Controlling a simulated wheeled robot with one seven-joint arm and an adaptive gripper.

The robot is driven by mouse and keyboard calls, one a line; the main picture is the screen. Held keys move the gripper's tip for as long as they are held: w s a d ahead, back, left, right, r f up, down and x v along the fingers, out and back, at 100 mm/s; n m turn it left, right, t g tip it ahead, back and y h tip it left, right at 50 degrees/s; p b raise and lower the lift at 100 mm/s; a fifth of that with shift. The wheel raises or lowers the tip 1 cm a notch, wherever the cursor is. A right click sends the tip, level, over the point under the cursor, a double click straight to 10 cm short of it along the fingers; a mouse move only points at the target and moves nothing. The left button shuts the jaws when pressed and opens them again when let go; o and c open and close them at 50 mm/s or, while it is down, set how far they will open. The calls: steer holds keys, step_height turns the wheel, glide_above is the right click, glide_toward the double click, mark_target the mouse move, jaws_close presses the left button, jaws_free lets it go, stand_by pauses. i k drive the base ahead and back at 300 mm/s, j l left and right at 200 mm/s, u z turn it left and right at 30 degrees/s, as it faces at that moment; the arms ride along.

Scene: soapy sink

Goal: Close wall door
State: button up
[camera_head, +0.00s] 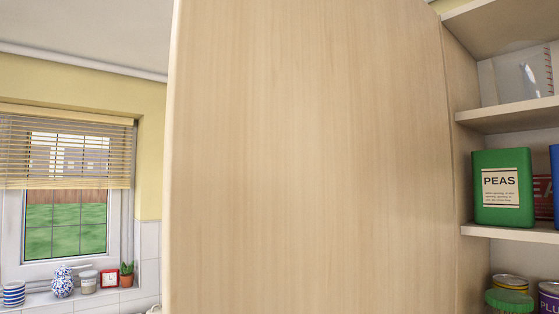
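A large light-wood wall cabinet door (310,160) fills the middle of the head view. It stands open, its free edge to the left and its right side against the open cabinet (450,120). The cabinet's shelves show at the right. My gripper is not in view, so I cannot tell where it is relative to the door. The door's handle does not show, and its lower end is cut off by the frame.
A green peas box (503,188) stands on the middle shelf (510,232), with a blue item (555,185) beside it. Cans (510,283) stand below. At left is a window (68,200) with a blind, and jars, a red clock (109,279) and a potted plant on its sill.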

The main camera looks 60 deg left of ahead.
mark_target(307, 169)
steer(key=k+j+u, duration=0.1)
steer(key=k+j, duration=0.25)
steer(key=j, duration=0.3)
steer(key=k+j+u, duration=0.15)
steer(key=j, duration=0.2)
steer(key=k+j, duration=0.2)
steer(key=j, duration=0.15)
steer(key=k+j+u, duration=0.15)
steer(key=j, duration=0.2)
steer(key=k+j, duration=0.15)
steer(key=j, duration=0.25)
steer(key=u, duration=0.05)
